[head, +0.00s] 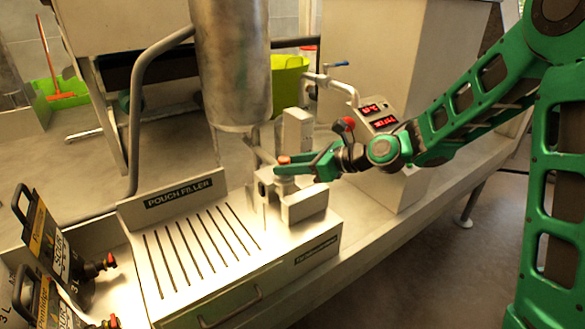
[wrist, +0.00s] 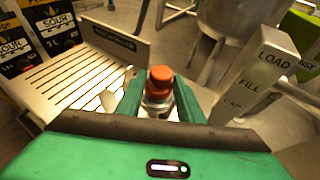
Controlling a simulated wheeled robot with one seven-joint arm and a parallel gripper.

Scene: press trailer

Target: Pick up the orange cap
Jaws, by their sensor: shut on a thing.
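The orange cap (wrist: 160,76) sits upright on top of a metal fitting (wrist: 157,101) between my fingers in the wrist view. In the head view the orange cap (head: 284,160) shows at the tip of my gripper (head: 298,168), at the pouch filler's metal head. My gripper (wrist: 160,100) is shut on the orange cap, one green finger on each side. The lower part of the cap and the exact contact are partly hidden by the fingers.
The slotted pouch filler tray (head: 205,250) lies left of the gripper. A post marked LOAD, FILL, CAP (wrist: 257,75) stands close on the right in the wrist view. A steel tank (head: 232,70) hangs behind. Black-handled pouches (head: 60,250) stand at left.

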